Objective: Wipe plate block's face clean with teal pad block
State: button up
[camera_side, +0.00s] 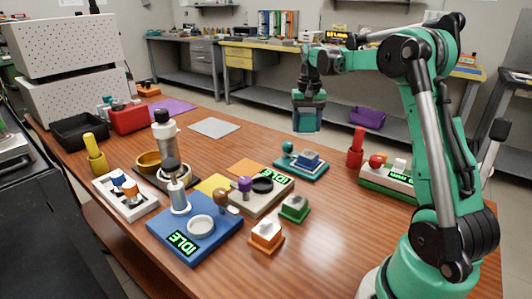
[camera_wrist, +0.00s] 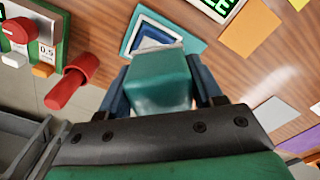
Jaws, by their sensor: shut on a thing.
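My gripper (camera_wrist: 160,95) is shut on the teal pad block (camera_wrist: 158,78), which hangs between the fingers. In the side view the pad block (camera_side: 307,119) is held in the air above the table's back right part. Below it is a teal station (camera_side: 315,172) with a blue block (camera_side: 306,158) on it and a teal knob at its left. I take this blue block to be the plate block, but cannot be sure. The pad looks clear of it. In the wrist view the pad hides part of the station (camera_wrist: 150,32). Any marks on the face are too small to tell.
A red cylinder (camera_side: 356,148) and a green station (camera_side: 385,178) stand right of the teal station. A green block (camera_side: 295,208) and an orange block (camera_side: 266,235) are in front. A blue IDLE station (camera_side: 190,235) is at front left. A grey sheet (camera_side: 214,128) lies behind.

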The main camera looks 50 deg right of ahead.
aim_at(307, 155)
jog(key=shift+f, duration=2.9)
notch_tip(307, 155, down, 2)
jog(key=shift+d, duration=0.9)
jog(key=shift+c, duration=0.5)
jog(key=shift+d, duration=1.9)
jog(key=shift+a, duration=2.8)
jog(key=shift+r, duration=4.15)
